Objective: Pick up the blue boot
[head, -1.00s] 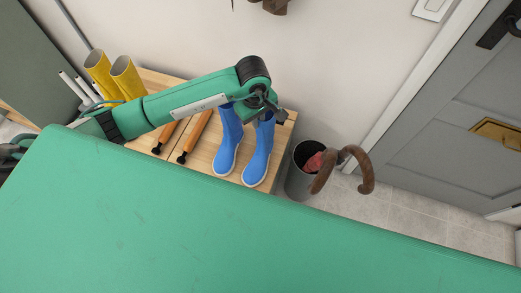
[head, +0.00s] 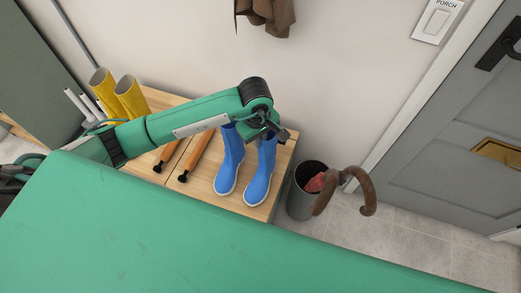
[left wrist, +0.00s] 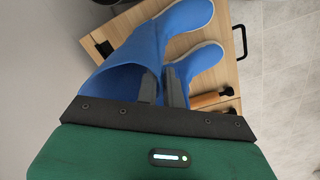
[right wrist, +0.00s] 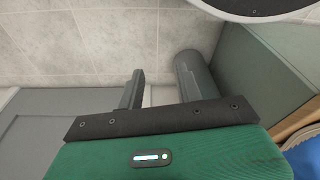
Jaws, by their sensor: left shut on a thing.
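Two blue boots stand side by side on the wooden bench (head: 203,187): a left one (head: 230,168) and a right one (head: 262,178). My left gripper (head: 266,130) is at the top of the right boot. In the left wrist view my left gripper (left wrist: 164,88) is shut on the rim of the nearer blue boot (left wrist: 110,78), one finger inside its opening and one outside. The other blue boot (left wrist: 196,64) stands close beside the outer finger. My right gripper (right wrist: 160,88) is open and empty, seen only in the right wrist view.
Yellow boots (head: 130,98) and orange-handled items (head: 195,155) are left of the blue boots. A grey bin (head: 302,200) with a brown curved handle (head: 366,190) stands right of the bench. A brown garment (head: 270,15) hangs above; a grey door (head: 450,150) is at right.

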